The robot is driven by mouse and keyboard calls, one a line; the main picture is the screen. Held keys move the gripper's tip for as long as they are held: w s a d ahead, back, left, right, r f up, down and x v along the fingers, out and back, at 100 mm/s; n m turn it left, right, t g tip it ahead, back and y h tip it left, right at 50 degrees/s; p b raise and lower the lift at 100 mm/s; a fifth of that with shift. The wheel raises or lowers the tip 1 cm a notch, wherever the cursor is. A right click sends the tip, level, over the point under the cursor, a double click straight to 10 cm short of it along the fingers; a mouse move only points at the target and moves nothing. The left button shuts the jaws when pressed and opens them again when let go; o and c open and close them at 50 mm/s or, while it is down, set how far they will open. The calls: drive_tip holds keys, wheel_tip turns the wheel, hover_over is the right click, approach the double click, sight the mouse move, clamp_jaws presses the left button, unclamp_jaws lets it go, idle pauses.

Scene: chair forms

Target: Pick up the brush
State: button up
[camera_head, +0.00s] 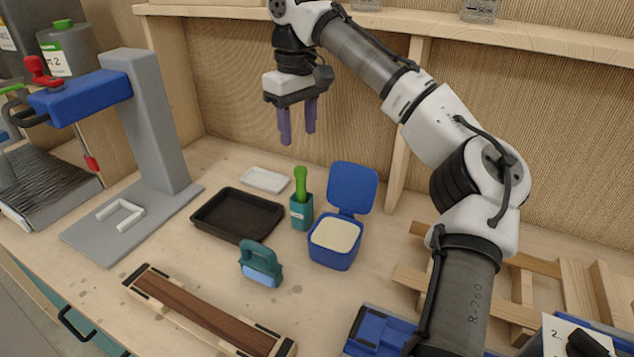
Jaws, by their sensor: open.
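A bright green handle (301,181), which looks like the brush, stands upright in a small teal holder (301,212) near the middle of the workbench. Its lower end is hidden inside the holder. My gripper (298,136) hangs above and slightly behind the handle in the picture, fingers pointing down. The two purple fingers are apart, with nothing between them. There is a clear gap between the fingertips and the handle.
A blue box (335,256) with raised lid and pale contents stands close right of the holder. A black tray (228,227) lies left, a white dish (265,180) behind. A teal-handled block (261,263) and wooden piece (203,318) lie in front. A grey stand (148,120) rises left.

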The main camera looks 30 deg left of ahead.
sight(301, 182)
drive_tip(key=shift+w+f, duration=0.25)
drive_tip(key=shift+f, duration=0.2)
wheel_tip(301, 182, down, 7)
drive_tip(key=shift+s+f, duration=0.1)
drive_tip(key=shift+f, duration=0.1)
drive_tip(key=shift+a+f+p, duration=0.15)
drive_tip(key=shift+f+p, duration=1)
drive_tip(key=shift+f, duration=1.55)
drive_tip(key=shift+c, duration=0.3)
clamp_jaws()
